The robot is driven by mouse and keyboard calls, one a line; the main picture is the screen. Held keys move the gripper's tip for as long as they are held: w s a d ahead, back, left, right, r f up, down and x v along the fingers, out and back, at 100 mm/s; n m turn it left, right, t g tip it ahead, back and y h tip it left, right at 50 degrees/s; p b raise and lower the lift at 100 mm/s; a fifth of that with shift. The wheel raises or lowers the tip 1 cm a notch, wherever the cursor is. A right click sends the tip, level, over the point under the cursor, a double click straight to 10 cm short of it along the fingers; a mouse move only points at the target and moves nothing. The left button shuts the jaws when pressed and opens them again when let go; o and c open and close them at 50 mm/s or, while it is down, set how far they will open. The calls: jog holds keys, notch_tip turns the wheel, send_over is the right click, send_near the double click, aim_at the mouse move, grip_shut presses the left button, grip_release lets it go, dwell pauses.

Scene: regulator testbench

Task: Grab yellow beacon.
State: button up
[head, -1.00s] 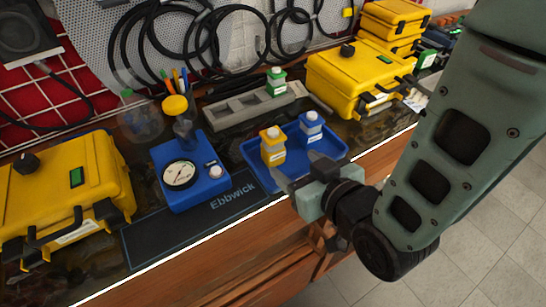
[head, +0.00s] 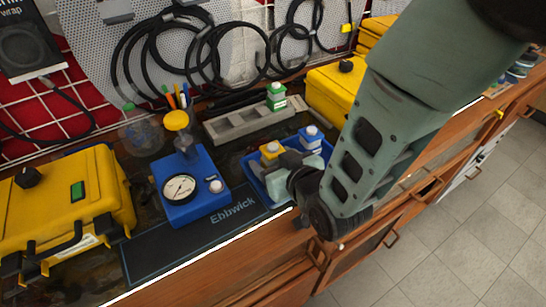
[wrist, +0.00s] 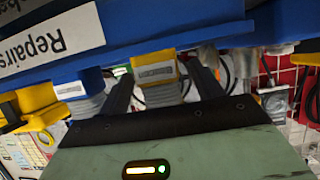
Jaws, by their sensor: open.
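The yellow beacon (head: 270,151), a small bottle with a white cap, stands in the blue tray (head: 256,182) on the bench. My gripper (head: 281,165) is at the tray's near side, close to the yellow beacon, and hides its lower part. In the upside-down wrist view, the yellow beacon (wrist: 157,73) with its label shows between the two spread fingers of my gripper (wrist: 160,75). The fingers look open and empty; I cannot tell whether they touch it. The tray (wrist: 170,25) fills the top of that view, with a "Repairs" label on it.
A blue beacon (head: 311,138) stands in the tray just right of the yellow one. A green beacon (head: 277,97) sits in a grey rack (head: 235,125) behind. A blue gauge unit (head: 190,190) stands left of the tray, and a yellow case (head: 75,205) farther left.

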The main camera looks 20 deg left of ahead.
jog(key=shift+w+a+f, duration=0.15)
jog(key=shift+w+a, duration=0.05)
jog(key=shift+a, duration=0.05)
jog(key=c, duration=1.1)
jog(key=shift+c, duration=0.2)
